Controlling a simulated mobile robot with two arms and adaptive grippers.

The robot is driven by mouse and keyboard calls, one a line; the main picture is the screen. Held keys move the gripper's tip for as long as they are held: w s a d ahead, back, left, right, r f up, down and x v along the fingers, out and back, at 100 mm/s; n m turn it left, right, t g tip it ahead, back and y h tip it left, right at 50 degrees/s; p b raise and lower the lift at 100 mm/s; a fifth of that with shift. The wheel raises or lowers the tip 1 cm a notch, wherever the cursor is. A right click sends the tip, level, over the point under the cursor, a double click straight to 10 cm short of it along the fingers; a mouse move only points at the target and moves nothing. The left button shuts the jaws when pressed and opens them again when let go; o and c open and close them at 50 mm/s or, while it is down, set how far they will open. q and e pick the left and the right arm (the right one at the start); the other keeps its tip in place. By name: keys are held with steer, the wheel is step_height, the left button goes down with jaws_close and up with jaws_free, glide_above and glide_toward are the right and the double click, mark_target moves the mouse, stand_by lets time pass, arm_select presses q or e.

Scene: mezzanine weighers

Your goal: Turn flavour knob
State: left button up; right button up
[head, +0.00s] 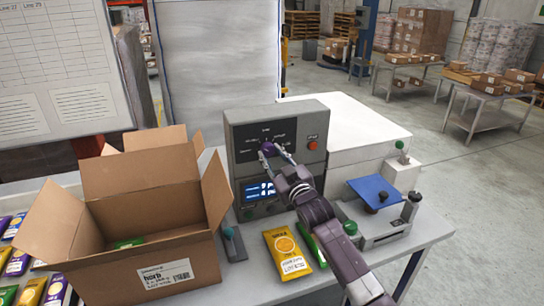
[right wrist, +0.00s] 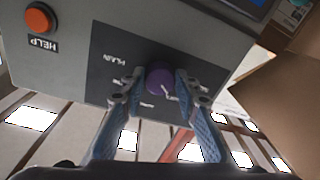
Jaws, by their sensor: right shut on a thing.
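The flavour knob (head: 267,149) is a round purple knob on the dark upper panel of a grey control box (head: 318,106), with small labels around it. In the right wrist view the purple knob (right wrist: 160,78) sits between the two fingertips, with a short light mark on its face. My right gripper (head: 279,153) reaches up from the lower right and is shut on the knob; it also shows in the right wrist view (right wrist: 159,86). My left gripper is not in view.
A red-orange help button (head: 312,145) is right of the knob, and a lit blue display (head: 258,189) is below. An open cardboard box (head: 150,235) stands close on the left. Yellow packet (head: 288,254) and blue-plate device (head: 374,193) stand in front and right.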

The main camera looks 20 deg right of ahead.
steer(key=m, duration=0.6)
steer(key=shift+a+f+t+h, duration=0.1)
steer(key=shift+a+t+h, duration=0.05)
steer(key=shift+t+h, duration=0.15)
steer(key=shift+m+h+p, duration=0.4)
steer(key=shift+m, duration=1.9)
steer(key=shift+a, duration=0.1)
steer(key=o, duration=1.1)
steer(key=shift+o, duration=0.2)
steer(key=s+f, duration=0.1)
steer(key=s, duration=1.1)
steer(key=shift+d, duration=0.25)
